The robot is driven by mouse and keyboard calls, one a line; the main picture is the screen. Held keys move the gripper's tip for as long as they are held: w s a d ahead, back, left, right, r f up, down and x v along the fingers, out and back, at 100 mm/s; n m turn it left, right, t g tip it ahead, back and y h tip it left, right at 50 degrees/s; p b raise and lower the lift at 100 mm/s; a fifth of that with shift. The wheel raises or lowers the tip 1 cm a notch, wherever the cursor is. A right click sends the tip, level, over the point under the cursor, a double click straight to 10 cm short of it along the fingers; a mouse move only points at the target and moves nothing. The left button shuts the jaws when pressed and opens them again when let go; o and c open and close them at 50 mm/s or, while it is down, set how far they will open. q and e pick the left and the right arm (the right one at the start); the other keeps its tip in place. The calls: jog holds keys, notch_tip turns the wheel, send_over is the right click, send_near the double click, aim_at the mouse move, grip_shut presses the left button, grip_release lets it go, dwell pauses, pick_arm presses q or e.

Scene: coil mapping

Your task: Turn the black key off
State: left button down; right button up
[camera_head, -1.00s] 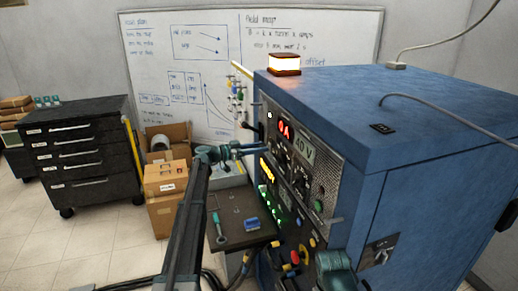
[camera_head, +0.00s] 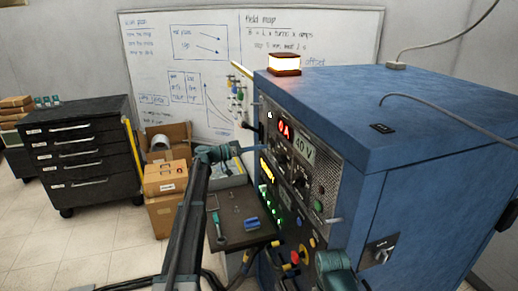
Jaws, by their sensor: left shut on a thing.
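The blue power cabinet (camera_head: 420,120) stands at the right, its front panel (camera_head: 325,180) seen at a steep angle. My left gripper (camera_head: 262,149) reaches from the left to the left edge of this panel. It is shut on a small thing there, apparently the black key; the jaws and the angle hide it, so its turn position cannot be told. The red display (camera_head: 284,130) reads 0 A and the one beside it (camera_head: 304,151) reads 40 V. My right gripper cannot be made out.
An amber-white lamp (camera_head: 284,64) glows on the cabinet top. A small dark table (camera_head: 240,238) with tools stands below my left arm. Cardboard boxes (camera_head: 166,178) and a black drawer cabinet (camera_head: 82,150) stand left. The floor at far left is clear.

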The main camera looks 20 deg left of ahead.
pick_arm(q)
jog(key=n, duration=1.2)
jog(key=shift+a, duration=0.1)
dwell(0.4)
jog(key=shift+c, duration=2.2)
grip_release()
jog(key=v, duration=1.3)
jog(key=shift+s+a, duration=0.25)
jog(key=shift+a, duration=0.05)
jog(key=shift+f, duration=0.1)
